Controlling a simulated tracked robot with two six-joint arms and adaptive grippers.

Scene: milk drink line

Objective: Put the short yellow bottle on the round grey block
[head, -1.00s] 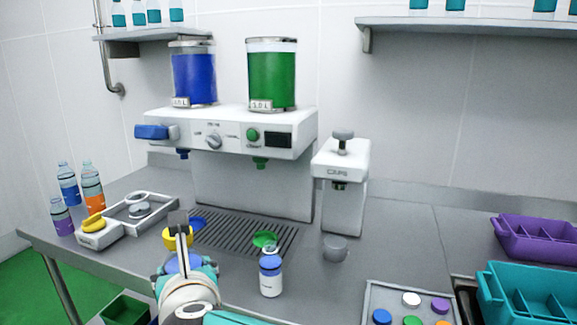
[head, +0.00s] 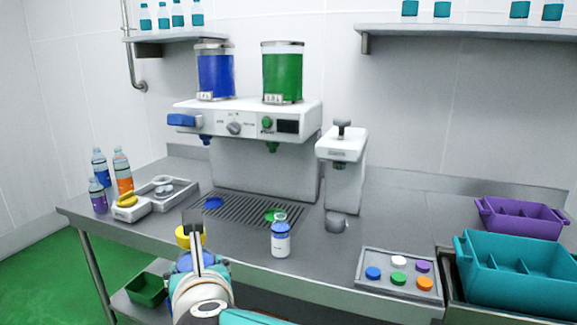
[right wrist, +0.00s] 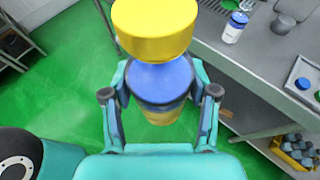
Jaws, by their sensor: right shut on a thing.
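My right gripper (right wrist: 160,98) is shut on the short yellow bottle, whose wide yellow top (right wrist: 155,28) rises above a translucent blue body between the fingers. In the head view my right gripper (head: 197,262) is at the front edge of the table, and the bottle's yellow top (head: 182,237) shows partly behind a grey finger. The wrist view shows green floor under the bottle. The round grey block (head: 335,223) stands on the table in front of the capping press, to the right of the bottle and apart from it. My left gripper is not in view.
A bottle with a blue band (head: 281,241) stands between the gripper and the block. The capping press (head: 343,170) stands behind the block. A tray of coloured caps (head: 372,288) is at the front right. A drip grate (head: 245,207) lies behind the bottle.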

